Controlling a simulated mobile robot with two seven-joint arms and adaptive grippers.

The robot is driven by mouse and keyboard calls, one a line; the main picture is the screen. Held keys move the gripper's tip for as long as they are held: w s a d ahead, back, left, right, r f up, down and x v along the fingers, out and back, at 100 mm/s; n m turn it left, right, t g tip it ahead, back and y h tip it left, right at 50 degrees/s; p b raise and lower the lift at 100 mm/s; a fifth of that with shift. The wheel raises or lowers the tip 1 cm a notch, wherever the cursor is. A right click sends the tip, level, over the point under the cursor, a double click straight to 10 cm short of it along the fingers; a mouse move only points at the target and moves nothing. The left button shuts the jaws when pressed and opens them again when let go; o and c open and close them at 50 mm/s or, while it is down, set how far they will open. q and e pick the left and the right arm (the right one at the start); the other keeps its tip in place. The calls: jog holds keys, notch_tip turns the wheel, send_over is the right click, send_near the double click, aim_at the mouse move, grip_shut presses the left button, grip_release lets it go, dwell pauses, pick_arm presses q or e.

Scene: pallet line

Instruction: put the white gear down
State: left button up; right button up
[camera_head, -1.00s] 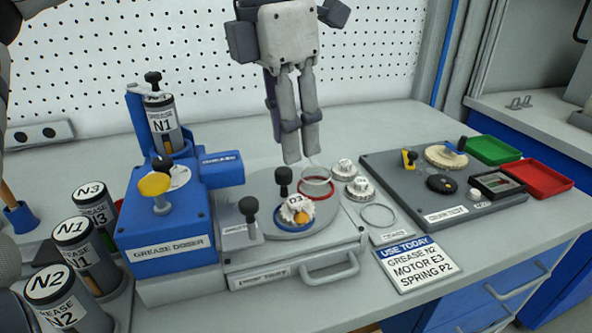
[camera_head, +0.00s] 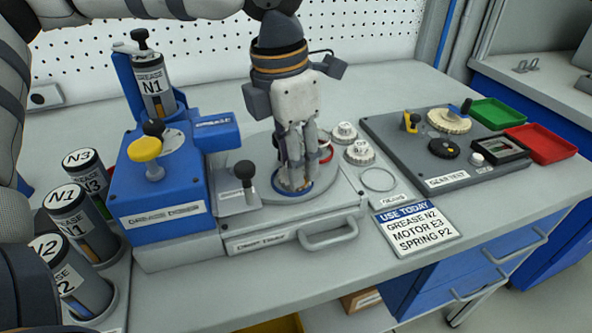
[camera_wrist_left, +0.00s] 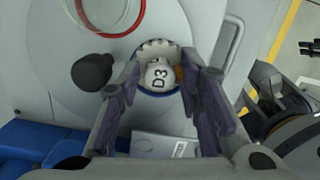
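The white gear (camera_wrist_left: 157,62), with a round top marked D3, sits in a blue ring on the round grey plate (camera_wrist_left: 62,57). In the left wrist view it lies between the fingertips of my left gripper (camera_wrist_left: 162,68). An orange part (camera_wrist_left: 180,74) shows beside the gear, near the right-hand finger. In the head view my left gripper (camera_head: 296,185) points straight down over the plate, and its fingers mostly hide the gear. The fingers stand apart around the gear; whether they press on it cannot be told. My right gripper is not in view.
A black-knobbed post (camera_head: 245,175) stands close left of the gripper, beside the blue grease doser (camera_head: 160,190). A red ring (camera_head: 326,152) and white-topped parts (camera_head: 360,152) lie to the right. The gear test board (camera_head: 447,181) is farther right. A sign (camera_head: 417,229) lies in front.

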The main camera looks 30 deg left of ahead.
pick_arm(q)
grip_shut()
